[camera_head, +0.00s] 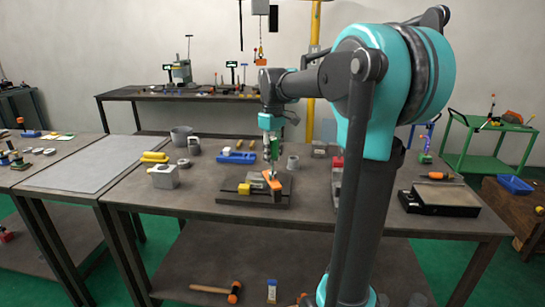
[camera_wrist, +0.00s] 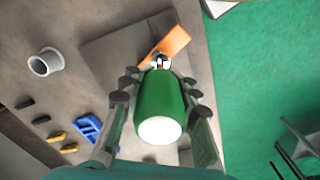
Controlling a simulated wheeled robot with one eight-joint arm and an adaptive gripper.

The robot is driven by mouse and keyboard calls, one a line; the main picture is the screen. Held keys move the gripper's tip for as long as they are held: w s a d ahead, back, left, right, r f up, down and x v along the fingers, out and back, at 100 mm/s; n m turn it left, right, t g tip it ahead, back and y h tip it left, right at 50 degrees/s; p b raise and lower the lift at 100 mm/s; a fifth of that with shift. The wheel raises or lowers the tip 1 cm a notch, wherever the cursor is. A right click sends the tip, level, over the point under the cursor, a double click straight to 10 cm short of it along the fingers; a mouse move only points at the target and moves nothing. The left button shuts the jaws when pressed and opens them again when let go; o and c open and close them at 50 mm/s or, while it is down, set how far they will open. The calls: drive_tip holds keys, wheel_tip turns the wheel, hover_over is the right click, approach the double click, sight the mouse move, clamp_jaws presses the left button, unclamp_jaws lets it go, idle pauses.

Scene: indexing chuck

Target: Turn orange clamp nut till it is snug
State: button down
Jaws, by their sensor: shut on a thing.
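My gripper (camera_wrist: 160,88) is shut on a green cylindrical handle (camera_wrist: 160,110) with a white end, one finger on each side of it. In the head view my gripper (camera_head: 270,143) points down at the fixture, with the green handle (camera_head: 275,152) below it. An orange piece (camera_wrist: 174,42) lies just beyond the handle's far end. It also shows in the head view (camera_head: 271,181), tilted on the dark fixture base (camera_head: 262,201). Small white and dark parts sit where handle and orange piece meet. I cannot tell a separate nut or whether they touch.
A yellow block (camera_head: 244,189) sits on the fixture's left. A blue holder (camera_head: 236,157), grey block (camera_head: 165,177) and grey cups stand behind and left. A red-topped object (camera_head: 337,163) stands close right. A dark tray (camera_head: 440,200) is farther right. The bench's front left is clear.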

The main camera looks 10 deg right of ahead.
drive_tip(key=shift+m, duration=1.7)
drive_tip(key=shift+m, duration=1.7)
drive_tip(key=shift+n, duration=0.3)
drive_tip(key=shift+r, duration=0.2)
drive_tip(key=shift+r, duration=0.55)
